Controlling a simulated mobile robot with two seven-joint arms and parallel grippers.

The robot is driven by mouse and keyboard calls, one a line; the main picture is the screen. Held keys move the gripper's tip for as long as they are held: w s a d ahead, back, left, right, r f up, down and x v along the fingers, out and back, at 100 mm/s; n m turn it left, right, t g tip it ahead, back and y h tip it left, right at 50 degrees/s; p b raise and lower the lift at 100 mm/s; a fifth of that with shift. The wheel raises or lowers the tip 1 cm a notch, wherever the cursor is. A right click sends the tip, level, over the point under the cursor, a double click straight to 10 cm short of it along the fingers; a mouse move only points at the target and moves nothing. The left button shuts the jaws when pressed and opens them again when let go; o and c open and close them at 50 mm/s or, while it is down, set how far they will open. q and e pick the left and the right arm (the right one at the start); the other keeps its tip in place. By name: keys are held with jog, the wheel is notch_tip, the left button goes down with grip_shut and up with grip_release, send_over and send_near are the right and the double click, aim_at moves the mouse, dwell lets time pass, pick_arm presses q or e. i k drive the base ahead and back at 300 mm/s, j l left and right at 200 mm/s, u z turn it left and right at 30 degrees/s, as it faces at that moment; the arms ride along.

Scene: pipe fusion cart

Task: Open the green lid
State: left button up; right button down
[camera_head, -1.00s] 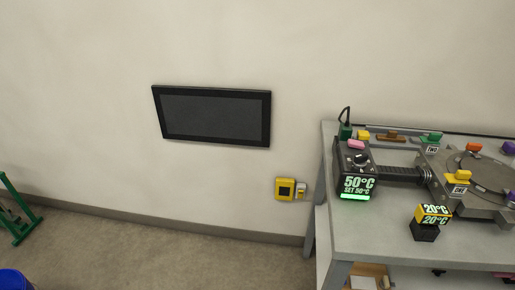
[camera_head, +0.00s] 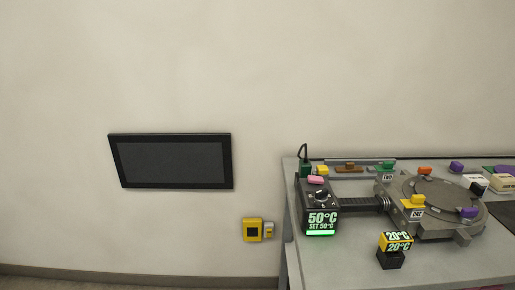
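No thing in view is plainly a green lid. A small green block (camera_head: 387,166) sits above a label reading TWO at the back of the round grey fixture (camera_head: 436,192) on the cart. A dark green piece (camera_head: 305,168) with a black cable stands at the cart's back left corner. A green edge (camera_head: 490,169) shows at the far right; I cannot tell what it belongs to. Neither of my grippers is in view.
The grey cart top (camera_head: 345,257) fills the lower right. On it stand a heater box reading 50°C (camera_head: 321,218) and a small 20°C display (camera_head: 395,242). A dark screen (camera_head: 172,162) and yellow wall box (camera_head: 252,230) are on the wall.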

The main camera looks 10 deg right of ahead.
aim_at(387, 166)
jog(key=k+z, duration=0.1)
jog(key=z, duration=1.35)
